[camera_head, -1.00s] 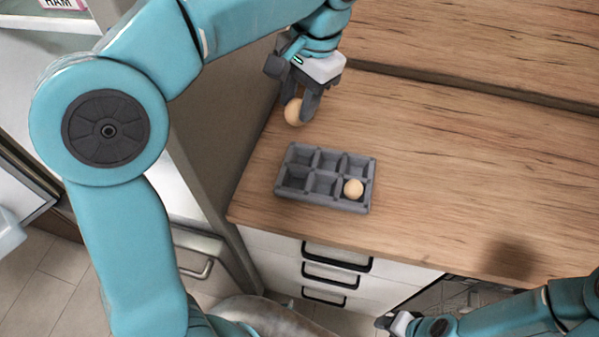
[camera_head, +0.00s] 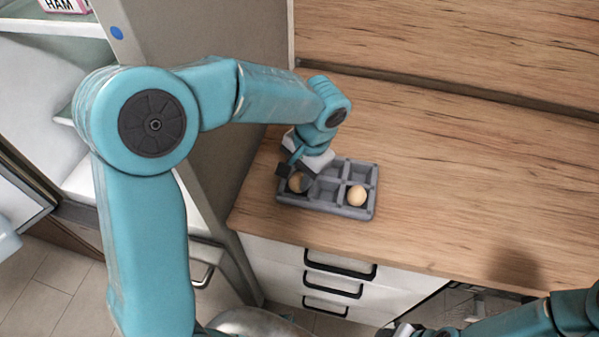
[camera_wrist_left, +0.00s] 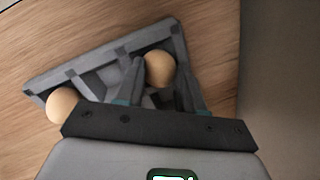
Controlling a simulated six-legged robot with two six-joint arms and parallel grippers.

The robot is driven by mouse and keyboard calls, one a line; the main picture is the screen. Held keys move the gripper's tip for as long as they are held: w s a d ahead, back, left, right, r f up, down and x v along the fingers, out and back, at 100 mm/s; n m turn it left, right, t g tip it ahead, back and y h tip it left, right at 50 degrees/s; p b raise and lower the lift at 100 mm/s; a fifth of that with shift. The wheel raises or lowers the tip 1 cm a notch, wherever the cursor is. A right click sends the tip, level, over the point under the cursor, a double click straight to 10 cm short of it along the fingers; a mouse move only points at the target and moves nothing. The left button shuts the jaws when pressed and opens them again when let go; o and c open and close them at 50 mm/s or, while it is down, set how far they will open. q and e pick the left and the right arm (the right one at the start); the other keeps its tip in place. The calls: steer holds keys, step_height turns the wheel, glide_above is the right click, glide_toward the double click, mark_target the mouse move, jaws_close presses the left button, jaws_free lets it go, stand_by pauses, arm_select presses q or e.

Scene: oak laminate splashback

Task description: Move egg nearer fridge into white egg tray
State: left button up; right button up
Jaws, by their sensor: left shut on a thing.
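The egg tray (camera_head: 325,208) looks grey, with several square compartments, and sits on the wooden counter near its front left edge. My left gripper (camera_head: 303,184) is over the tray's left end, shut on an egg (camera_head: 296,182). In the left wrist view this egg (camera_wrist_left: 160,68) is between the fingers, at a corner compartment. I cannot tell whether it touches the compartment floor. A second egg (camera_head: 357,196) rests in the front right compartment and also shows in the left wrist view (camera_wrist_left: 61,105). My right gripper (camera_head: 401,331) is mostly cut off at the bottom edge.
The fridge side (camera_head: 205,130) stands just left of the counter. The wooden splashback (camera_head: 450,45) rises behind. Drawers with black handles (camera_head: 335,285) are below the front edge. The counter (camera_head: 470,180) right of the tray is clear.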

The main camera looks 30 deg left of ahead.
arm_select(q)
steer(key=shift+s, duration=0.1)
steer(key=shift+f, duration=0.15)
steer(key=o, duration=1)
steer(key=shift+o, duration=0.2)
step_height(320, 180, up, 12)
steer(key=d, duration=0.2)
steer(key=shift+w+p, duration=0.3)
steer(key=shift+w, duration=0.1)
steer(key=shift+d, duration=0.1)
